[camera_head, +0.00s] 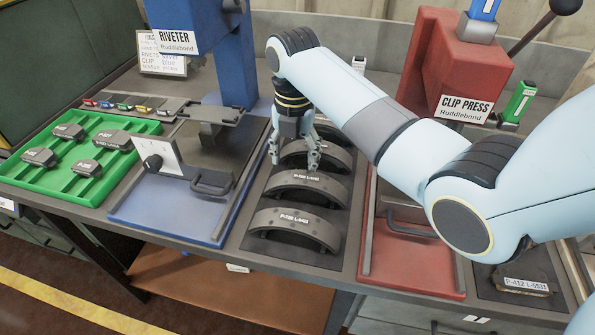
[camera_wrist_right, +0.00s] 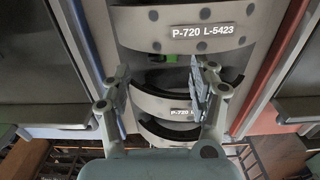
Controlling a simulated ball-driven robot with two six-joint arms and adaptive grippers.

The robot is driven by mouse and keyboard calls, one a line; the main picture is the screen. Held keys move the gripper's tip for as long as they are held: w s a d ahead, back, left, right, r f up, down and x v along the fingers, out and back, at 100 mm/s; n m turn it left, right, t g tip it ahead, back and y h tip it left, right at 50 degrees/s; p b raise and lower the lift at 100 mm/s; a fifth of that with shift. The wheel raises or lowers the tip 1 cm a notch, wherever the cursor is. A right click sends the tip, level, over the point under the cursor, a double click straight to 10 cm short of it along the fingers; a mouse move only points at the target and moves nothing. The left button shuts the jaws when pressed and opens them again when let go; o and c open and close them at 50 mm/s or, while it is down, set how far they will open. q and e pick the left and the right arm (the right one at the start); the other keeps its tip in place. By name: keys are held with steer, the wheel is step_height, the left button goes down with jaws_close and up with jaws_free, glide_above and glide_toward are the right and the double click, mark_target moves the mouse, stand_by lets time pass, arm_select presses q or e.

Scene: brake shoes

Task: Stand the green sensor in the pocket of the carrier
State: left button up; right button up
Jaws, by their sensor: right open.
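My right gripper (camera_head: 294,162) is open, pointing down over the middle of the column of dark arched brake shoes. In the right wrist view its two fingers (camera_wrist_right: 160,88) stand apart on either side of a shoe labelled P-720. A small green patch (camera_wrist_right: 170,57) shows between the fingers, under the nearest arch; most of it is hidden, and I cannot tell whether it is the sensor. A larger upright green piece (camera_head: 520,102) stands at the right beside the clip press. I cannot tell which part is the carrier, nor see its pocket. My left gripper is out of view.
The shoes (camera_head: 297,226) stand on a dark tray between the blue riveter (camera_head: 217,45) and the red clip press (camera_head: 445,62). A green tray (camera_head: 60,178) with several pads lies left, below a strip of small coloured parts (camera_head: 125,107). A labelled pad (camera_head: 525,280) lies front right.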

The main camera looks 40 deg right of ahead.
step_height(320, 180, down, 4)
steer(key=shift+s+d+r, duration=0.1)
steer(key=shift+d+r, duration=0.05)
steer(key=shift+c, duration=0.2)
steer(key=c, duration=1)
steer(key=shift+c, duration=0.2)
